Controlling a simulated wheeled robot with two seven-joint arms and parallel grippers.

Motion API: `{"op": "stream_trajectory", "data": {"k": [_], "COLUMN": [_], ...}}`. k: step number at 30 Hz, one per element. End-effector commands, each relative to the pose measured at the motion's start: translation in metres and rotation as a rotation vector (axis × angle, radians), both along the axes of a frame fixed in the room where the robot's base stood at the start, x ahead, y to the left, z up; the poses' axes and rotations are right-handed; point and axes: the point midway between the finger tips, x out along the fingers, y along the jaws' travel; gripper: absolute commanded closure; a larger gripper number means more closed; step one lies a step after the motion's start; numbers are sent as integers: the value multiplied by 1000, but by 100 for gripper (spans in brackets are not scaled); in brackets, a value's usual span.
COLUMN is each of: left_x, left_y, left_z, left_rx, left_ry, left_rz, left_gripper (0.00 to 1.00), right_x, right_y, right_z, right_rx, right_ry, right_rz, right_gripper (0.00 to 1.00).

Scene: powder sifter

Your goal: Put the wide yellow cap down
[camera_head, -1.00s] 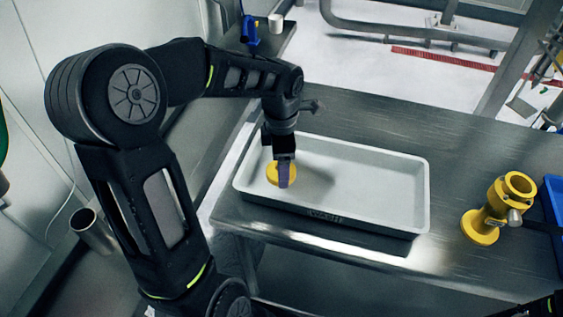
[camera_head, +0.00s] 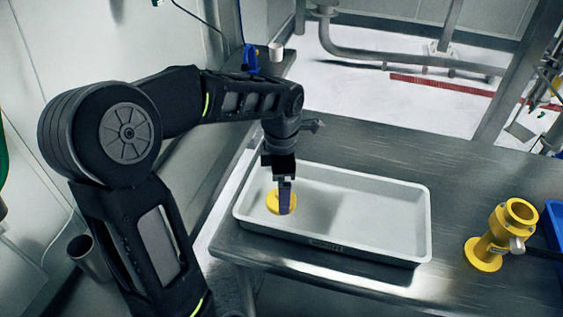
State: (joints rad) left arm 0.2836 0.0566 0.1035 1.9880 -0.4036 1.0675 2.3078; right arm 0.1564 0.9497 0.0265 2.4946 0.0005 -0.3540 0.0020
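The wide yellow cap (camera_head: 272,203) is a flat round piece at the left end of the grey tray (camera_head: 385,182). My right gripper is not in view.
A yellow flanged fitting (camera_head: 493,236) stands on the steel table (camera_head: 465,180), right of the tray. A blue container edge (camera_head: 554,222) shows at the far right. The rest of the tray is empty. A white cup (camera_head: 276,52) and a blue object (camera_head: 250,58) stand behind.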

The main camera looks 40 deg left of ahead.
Motion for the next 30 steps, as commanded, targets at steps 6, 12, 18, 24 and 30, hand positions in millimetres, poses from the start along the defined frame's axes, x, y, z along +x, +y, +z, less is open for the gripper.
{"op": "stream_trajectory", "data": {"k": [6,12,18,24,30], "left_x": [1,1,0,0,0], "left_y": [0,-1,-1,-1,-1], "left_z": [47,82,96,96,96], "left_rx": [0,-1,-1,-1,-1], "left_ry": [-6,-3,-2,-1,-1], "left_rz": [-1,-1,-1,-1,-1], "left_gripper": [4,4,4,4,4], "right_x": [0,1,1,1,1], "right_y": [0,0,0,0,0], "right_z": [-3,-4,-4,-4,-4], "right_rx": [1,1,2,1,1], "right_ry": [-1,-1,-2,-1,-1], "right_rz": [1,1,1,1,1], "right_gripper": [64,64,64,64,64]}}
